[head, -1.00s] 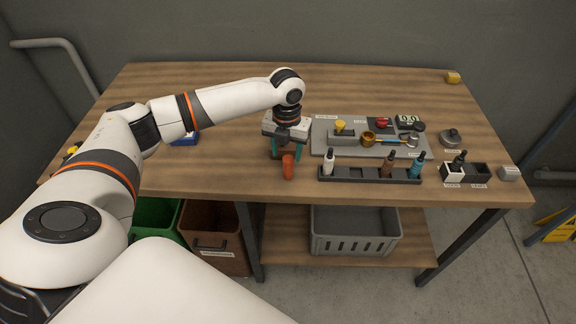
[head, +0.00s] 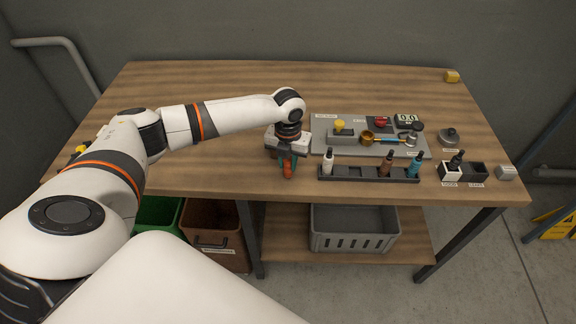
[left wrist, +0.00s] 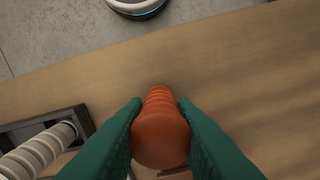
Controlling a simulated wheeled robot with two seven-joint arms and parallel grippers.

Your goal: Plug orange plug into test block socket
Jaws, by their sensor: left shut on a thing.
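The orange plug (head: 288,170) is near the table's front edge, left of the rack. In the left wrist view, the ribbed orange plug (left wrist: 160,130) sits between the two green fingers. My left gripper (head: 285,163) is shut on it, low over the wood. I cannot tell whether the plug still touches the table. A grey board (head: 321,148) to the right carries several fittings, among them a grey block with a yellow top (head: 341,132) and a brass cup (head: 367,136). I cannot tell which holds the test block socket. My right gripper is not in view.
A dark rack (head: 346,174) beside my left gripper holds white (head: 328,159), brown (head: 386,163) and teal (head: 414,165) plugs. A grey crate (head: 355,243) sits on the shelf below.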

